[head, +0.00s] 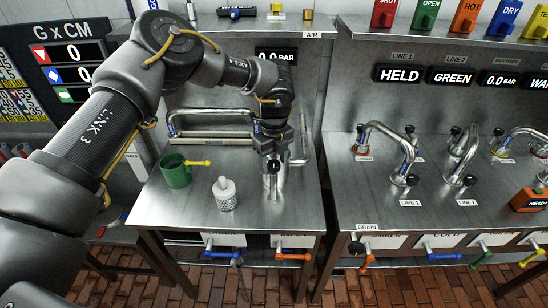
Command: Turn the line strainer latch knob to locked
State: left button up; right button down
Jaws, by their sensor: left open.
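My left arm reaches in from the left, and its gripper (272,160) points down over the left steel bench. It is open, right above a steel upright fitting (271,185) with a dark top; I cannot tell whether they touch. The fingers are small and partly hidden by the wrist. I cannot tell for sure which part is the line strainer latch knob or how it is set. My right gripper is out of view.
A green cup (176,174) with a yellow handle and a white-capped knurled jar (225,195) stand left of the gripper. A bent steel pipe (215,118) runs behind. The right bench (345,200) carries curved pipes (398,146). Coloured lever handles hang below the front edges.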

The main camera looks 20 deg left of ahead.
pick_arm(q)
jog(key=c, duration=1)
jog(key=shift+m, duration=0.3)
jog(key=m, duration=0.3)
jog(key=shift+f+m+b, duration=0.1)
jog(key=shift+m+b, duration=0.2)
jog(key=shift+b, duration=0.1)
jog(key=m, duration=0.4)
jog(key=shift+m, duration=0.3)
jog(key=m, duration=0.9)
jog(key=shift+w, duration=0.1)
